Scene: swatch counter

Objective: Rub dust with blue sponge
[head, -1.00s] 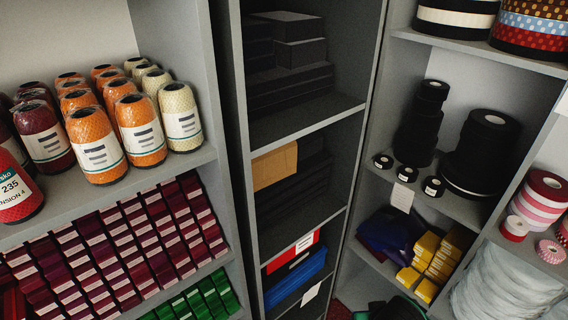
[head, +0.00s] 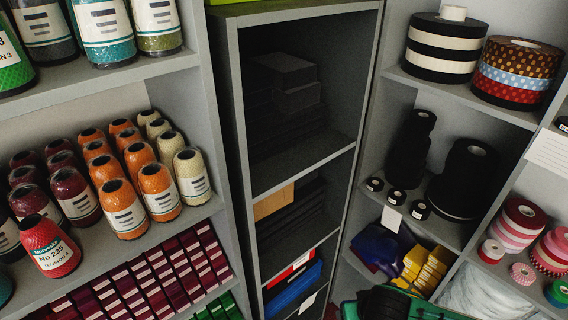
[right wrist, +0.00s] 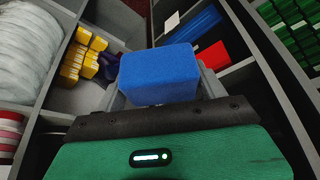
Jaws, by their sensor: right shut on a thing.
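The blue sponge (right wrist: 158,73) is a plain block in the right wrist view. My right gripper (right wrist: 163,88) is shut on it, with a grey finger showing at either side. The sponge is held in the air in front of shelving. In the head view only a green and black part of my own arm shows at the bottom edge; the sponge and gripper tips are out of that view. My left gripper is in neither current view. I cannot make out any dust on the shelves.
Thread cones (head: 125,208) crowd the left shelf. The dark middle cabinet (head: 347,148) holds black stacks (head: 283,72), with bare board in front. Ribbon rolls (head: 520,72), black spools (head: 462,180) and yellow packs (head: 425,268) fill the right shelves.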

